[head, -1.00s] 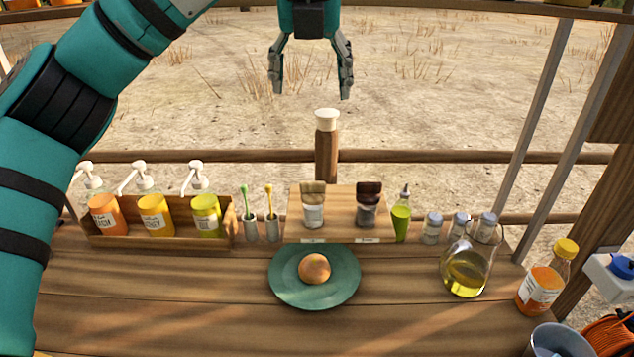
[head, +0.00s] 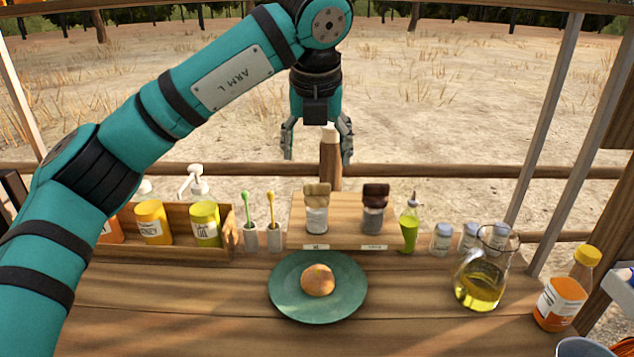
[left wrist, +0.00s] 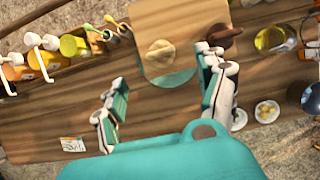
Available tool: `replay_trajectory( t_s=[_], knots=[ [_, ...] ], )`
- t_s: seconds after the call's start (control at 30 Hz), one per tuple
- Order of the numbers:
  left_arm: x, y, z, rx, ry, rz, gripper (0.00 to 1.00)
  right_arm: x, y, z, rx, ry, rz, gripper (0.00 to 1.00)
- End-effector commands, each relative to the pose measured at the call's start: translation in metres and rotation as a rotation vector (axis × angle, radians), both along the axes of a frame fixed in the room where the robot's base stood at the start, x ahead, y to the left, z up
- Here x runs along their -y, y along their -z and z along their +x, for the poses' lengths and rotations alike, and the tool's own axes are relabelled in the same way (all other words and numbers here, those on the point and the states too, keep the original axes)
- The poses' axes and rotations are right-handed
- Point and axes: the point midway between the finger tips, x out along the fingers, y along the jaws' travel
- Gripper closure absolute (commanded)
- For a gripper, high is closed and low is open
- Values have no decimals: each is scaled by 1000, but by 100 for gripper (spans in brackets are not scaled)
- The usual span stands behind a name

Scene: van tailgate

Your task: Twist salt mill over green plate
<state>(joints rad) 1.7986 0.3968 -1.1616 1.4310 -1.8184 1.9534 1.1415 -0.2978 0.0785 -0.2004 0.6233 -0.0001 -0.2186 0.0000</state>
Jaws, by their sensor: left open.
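The mill with the pale wooden top (head: 316,212) stands upright on the left of a small wooden stand (head: 344,232); a dark-topped mill (head: 374,210) stands on its right. Their labels are too small to read; the pale one looks like the salt mill. The green plate (head: 283,300) lies in front of the stand, with a round orange-brown food item (head: 318,280) on it. My left gripper (head: 318,155) is open and empty, pointing down, above and beyond the stand. In the left wrist view the pale top (left wrist: 160,53) shows between the spread fingers. My right gripper is not seen.
Left of the stand are a wooden bottle rack (head: 190,243) and two cups with brushes. On the right are a green bottle (head: 409,228), several small jars, an oil jug (head: 482,285) and an orange bottle (head: 562,298). A wooden post (head: 331,165) rises behind the stand. The front counter is mostly clear.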

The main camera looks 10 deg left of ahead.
Motion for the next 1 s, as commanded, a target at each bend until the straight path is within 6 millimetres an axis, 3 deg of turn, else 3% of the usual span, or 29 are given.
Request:
replay_trajectory(
  t_s=[0.2,0.4,0.6,0.87,1.0],
  knots=[
    [-4,44,17,-3,1,0,27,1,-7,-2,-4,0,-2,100],
    [-6,73,29,-1,1,0,27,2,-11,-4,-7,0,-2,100],
    [-7,86,35,0,1,-1,27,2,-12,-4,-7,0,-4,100],
    [-7,88,35,1,1,0,27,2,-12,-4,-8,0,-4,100],
    [-7,87,35,1,1,0,43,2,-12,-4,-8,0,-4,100]
  ],
)
